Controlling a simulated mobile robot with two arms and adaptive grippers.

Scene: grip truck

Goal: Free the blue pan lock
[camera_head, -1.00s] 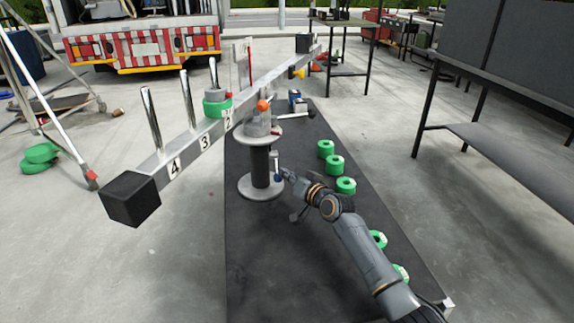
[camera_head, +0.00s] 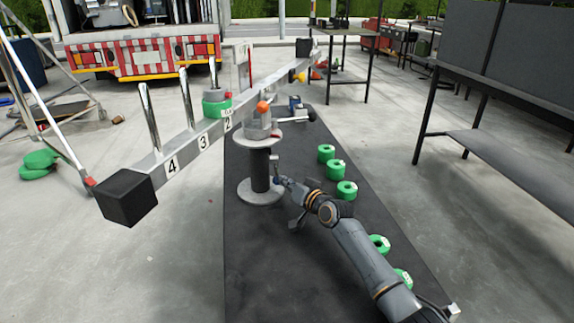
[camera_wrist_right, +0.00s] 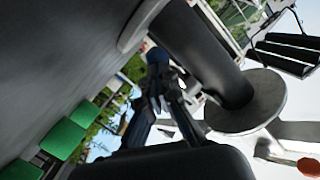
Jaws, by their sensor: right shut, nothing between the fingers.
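The pan lock appears as a small lever (camera_head: 275,165) with a grey stem and blue end, low beside the black spool-shaped column (camera_head: 260,170). My right gripper (camera_head: 284,182) is shut, with its tips close to the blue end. In the right wrist view, the closed fingers (camera_wrist_right: 160,88) point at a blue part (camera_wrist_right: 156,58) just past their tips. It is not between the fingers; whether they touch it I cannot tell. The column and its round flange (camera_wrist_right: 250,103) are right of the fingers there. My left gripper is out of view.
A long numbered beam (camera_head: 180,150) with upright pegs and a black end block (camera_head: 127,197) crosses above the column. Green weights (camera_head: 347,190) line the dark mat (camera_head: 300,250), to the right of the column and near my right arm. A grey bench (camera_head: 510,160) stands at right.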

